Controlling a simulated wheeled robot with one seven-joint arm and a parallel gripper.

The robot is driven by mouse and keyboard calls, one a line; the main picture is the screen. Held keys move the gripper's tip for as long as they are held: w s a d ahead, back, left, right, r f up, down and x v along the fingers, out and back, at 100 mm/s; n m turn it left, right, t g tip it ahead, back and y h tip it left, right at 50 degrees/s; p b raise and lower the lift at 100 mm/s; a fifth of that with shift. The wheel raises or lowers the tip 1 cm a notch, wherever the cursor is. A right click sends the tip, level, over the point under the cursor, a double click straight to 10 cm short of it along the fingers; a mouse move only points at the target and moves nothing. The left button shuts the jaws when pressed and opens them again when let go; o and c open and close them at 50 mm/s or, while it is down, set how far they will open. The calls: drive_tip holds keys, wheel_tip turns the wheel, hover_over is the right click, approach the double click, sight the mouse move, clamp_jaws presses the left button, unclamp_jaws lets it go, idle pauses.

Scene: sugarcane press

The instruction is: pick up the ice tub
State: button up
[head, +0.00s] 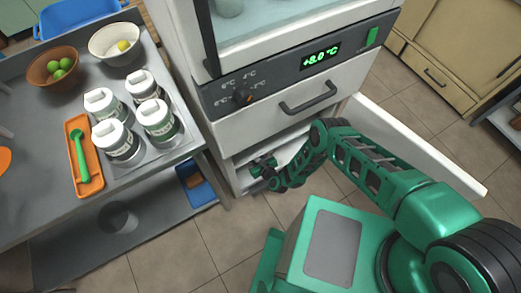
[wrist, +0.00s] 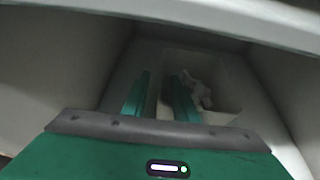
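A pale open tub (wrist: 229,103), which I take for the ice tub, sits deep in the white lower compartment in the wrist view. Whitish lumps (wrist: 198,90) lie in it. My gripper (wrist: 160,98) is inside the compartment with its two green fingers apart. The fingers overlap the tub's left side in the picture; I cannot tell whether they touch it or straddle its wall. In the head view my gripper (head: 264,168) is at the mouth of the lower compartment, and the tub is hidden there.
The compartment's white door (head: 420,143) stands open to the right of my arm. Above is a drawer with a dark handle (head: 308,98) and a display (head: 320,58) reading +8.0. A metal table (head: 45,215) with white-lidded jars (head: 118,140) stands at left.

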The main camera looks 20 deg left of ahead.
drive_tip(key=shift+w+a+f, duration=0.25)
drive_tip(key=shift+w+a, duration=0.15)
clamp_jaws()
drive_tip(key=shift+r, duration=0.1)
idle(1.1)
